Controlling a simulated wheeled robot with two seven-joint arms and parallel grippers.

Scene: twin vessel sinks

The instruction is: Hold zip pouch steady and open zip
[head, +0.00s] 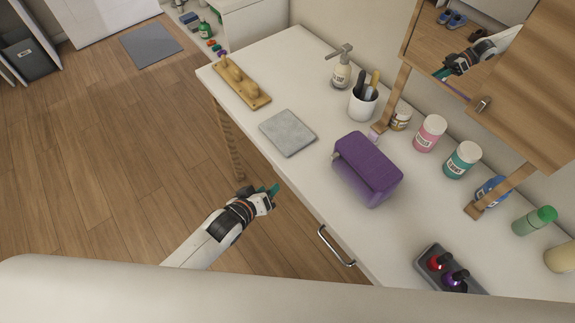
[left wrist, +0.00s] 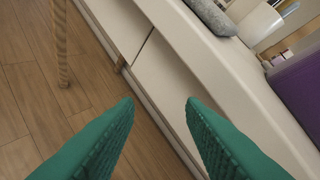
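A purple zip pouch (head: 372,165) stands on the white counter, right of the grey square slab; its zip is too small to make out. In the left wrist view only part of the pouch (left wrist: 301,84) shows at the right edge. My left gripper (head: 272,190) is in front of the counter's front edge, left of the pouch and apart from it. In the left wrist view its two green fingers (left wrist: 160,105) are spread with nothing between them. My right gripper is in neither view.
Several jars stand behind the pouch. A dark tray (head: 428,262) holds small bottles. A drawer handle (head: 336,247) sticks out in front.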

